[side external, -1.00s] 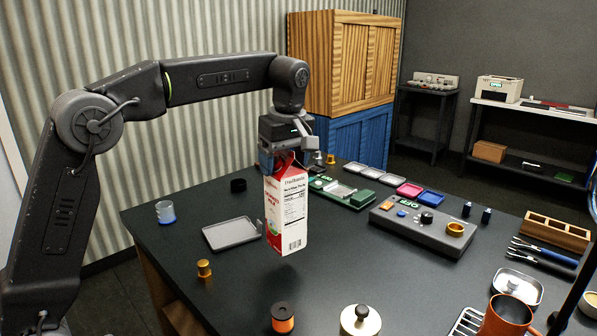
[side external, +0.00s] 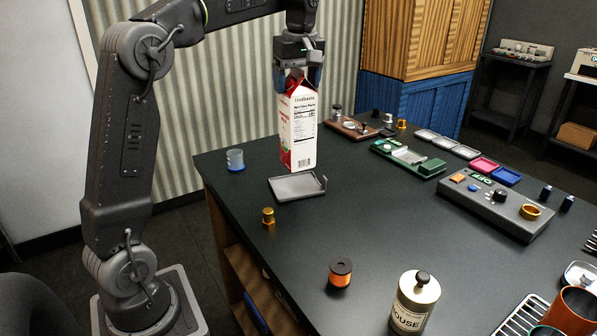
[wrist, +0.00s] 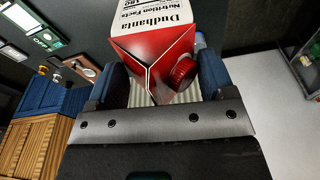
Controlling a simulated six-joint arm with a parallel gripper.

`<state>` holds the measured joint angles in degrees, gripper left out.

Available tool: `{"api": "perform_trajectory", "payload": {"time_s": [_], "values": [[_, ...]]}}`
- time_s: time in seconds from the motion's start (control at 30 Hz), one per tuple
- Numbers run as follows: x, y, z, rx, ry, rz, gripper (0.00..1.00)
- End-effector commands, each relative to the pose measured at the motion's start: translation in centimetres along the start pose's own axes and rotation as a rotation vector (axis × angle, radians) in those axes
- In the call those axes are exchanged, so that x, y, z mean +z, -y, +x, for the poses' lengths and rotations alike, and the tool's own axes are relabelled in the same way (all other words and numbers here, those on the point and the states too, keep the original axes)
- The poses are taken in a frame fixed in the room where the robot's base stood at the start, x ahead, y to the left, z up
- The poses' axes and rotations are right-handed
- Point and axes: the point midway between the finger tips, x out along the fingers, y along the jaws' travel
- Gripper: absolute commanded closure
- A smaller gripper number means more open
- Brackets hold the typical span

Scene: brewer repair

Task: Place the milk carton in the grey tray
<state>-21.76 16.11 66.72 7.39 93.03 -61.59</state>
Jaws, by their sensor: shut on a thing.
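The milk carton (side external: 302,128) is red and white with a nutrition label, and it hangs upright from my gripper (side external: 299,82). My gripper is shut on the carton's red gabled top. In the wrist view the carton (wrist: 160,50) sits between the two blue fingers, with its red cap showing. The grey tray (side external: 293,187) is a shallow tray on the dark table. In the side view the carton's lower end is just above and behind the tray's back right part. I cannot tell the exact height of the gap.
A bluish translucent cup (side external: 235,160) stands left of the tray, and a small brass part (side external: 268,217) stands in front of it. An orange spool (side external: 340,272) and a lidded canister (side external: 414,302) are near the front. A grey control box (side external: 495,204) is at right.

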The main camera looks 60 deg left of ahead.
Motion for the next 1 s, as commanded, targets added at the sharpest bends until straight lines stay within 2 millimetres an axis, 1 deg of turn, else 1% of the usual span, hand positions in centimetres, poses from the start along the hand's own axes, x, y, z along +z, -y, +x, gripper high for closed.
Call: {"api": "perform_trajectory", "payload": {"time_s": [0.03, 0.2, 0.33, 0.5, 0.63, 0.73, 1.0], "values": [[-1.7, 0.9, -0.1, 0.004, -0.003, -0.021, 0.98], [-6.4, 3.8, 0.4, -0.001, -0.005, -0.062, 0.98], [-8.9, 5.6, 0.6, -0.003, -0.007, -0.085, 0.98], [-10.7, 7.2, 0.8, -0.005, -0.008, -0.101, 0.98], [-11.1, 7.4, 1.1, -0.006, -0.008, -0.103, 0.98], [-10.6, 6.6, 1.6, -0.006, -0.007, -0.103, 0.98], [-7.8, 2.5, 4.1, -0.006, -0.006, -0.1, 0.98]]}}
